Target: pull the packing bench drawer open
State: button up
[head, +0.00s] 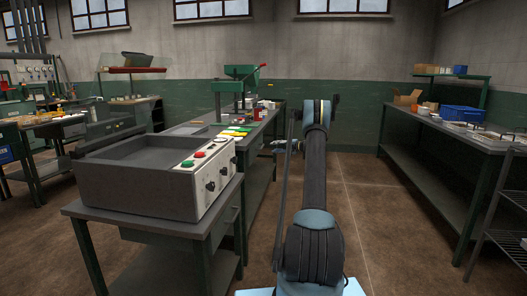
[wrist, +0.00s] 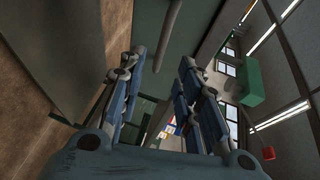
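The bench beside my gripper (head: 287,146) is a long grey-topped one with green sides (head: 262,141), left of my arm in the head view. The gripper is at its right-hand side. In the wrist view my gripper (wrist: 158,68) is open, its two blue-grey fingers wide apart with nothing held between them. A grey bar handle (wrist: 168,28) shows ahead, at the top of the picture, in front of a dark green panel (wrist: 205,22) that looks like the drawer front. The bar appears apart from the fingers. The drawer front is not clear in the head view.
A grey machine with buttons and knobs (head: 150,178) stands on a nearer bench at left. A green press (head: 238,84) and coloured packets (head: 236,131) are on the long bench. Another bench (head: 440,137) runs along the right. The floor (head: 362,190) between is clear.

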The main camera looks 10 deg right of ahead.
jog(key=x, duration=0.9)
jog(key=shift+w+a, duration=0.15)
jog(key=shift+a, duration=0.05)
jog(key=shift+c, duration=0.2)
grip_shut()
